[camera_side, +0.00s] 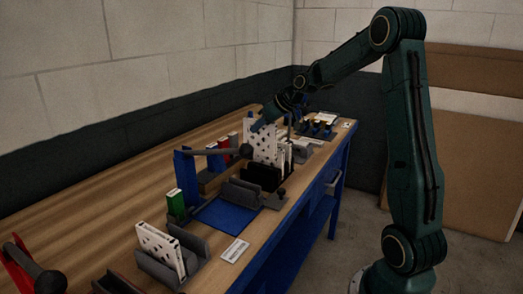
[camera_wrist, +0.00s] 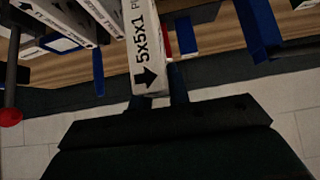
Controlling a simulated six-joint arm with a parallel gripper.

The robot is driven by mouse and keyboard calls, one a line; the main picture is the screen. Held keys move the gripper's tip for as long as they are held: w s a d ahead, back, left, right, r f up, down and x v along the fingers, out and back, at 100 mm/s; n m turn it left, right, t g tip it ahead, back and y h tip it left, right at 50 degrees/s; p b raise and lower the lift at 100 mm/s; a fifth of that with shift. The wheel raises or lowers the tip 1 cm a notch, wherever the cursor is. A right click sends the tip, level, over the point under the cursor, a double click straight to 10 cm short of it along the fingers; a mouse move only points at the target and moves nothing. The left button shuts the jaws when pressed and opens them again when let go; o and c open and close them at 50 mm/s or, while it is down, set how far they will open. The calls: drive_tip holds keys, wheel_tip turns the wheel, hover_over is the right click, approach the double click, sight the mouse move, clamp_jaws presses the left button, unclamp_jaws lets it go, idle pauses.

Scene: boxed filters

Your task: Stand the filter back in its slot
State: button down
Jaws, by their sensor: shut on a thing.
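My gripper (camera_side: 272,122) is shut on a white filter (camera_side: 264,146), gripping it by its upper edge. The filter is upright, with a perforated face, above the dark slotted holder (camera_side: 262,176) on the bench; I cannot tell whether its lower edge is inside a slot. In the wrist view my gripper (camera_wrist: 158,92) has one finger on each side of the filter (camera_wrist: 140,45), whose edge shows "5x5x1" and a black arrow. Other white filter edges (camera_wrist: 70,18) show to its left there.
A grey holder (camera_side: 246,192) with an empty-looking gap stands in front on a blue mat (camera_side: 228,216). Another white filter (camera_side: 160,249) leans in a grey holder (camera_side: 197,243) nearer the camera. Bare wood lies along the left.

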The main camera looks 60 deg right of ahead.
hover_over(263, 154)
drive_tip(key=w+d, duration=0.1)
drive_tip(key=w, duration=0.1)
drive_tip(key=shift+s+f, duration=0.1)
drive_tip(key=shift+f, duration=1.95)
drive_tip(key=shift+f, duration=3.5)
idle(1.0)
drive_tip(key=c, duration=1.3)
unclamp_jaws()
drive_tip(key=shift+o, duration=0.2)
drive_tip(key=shift+s+r, duration=0.1)
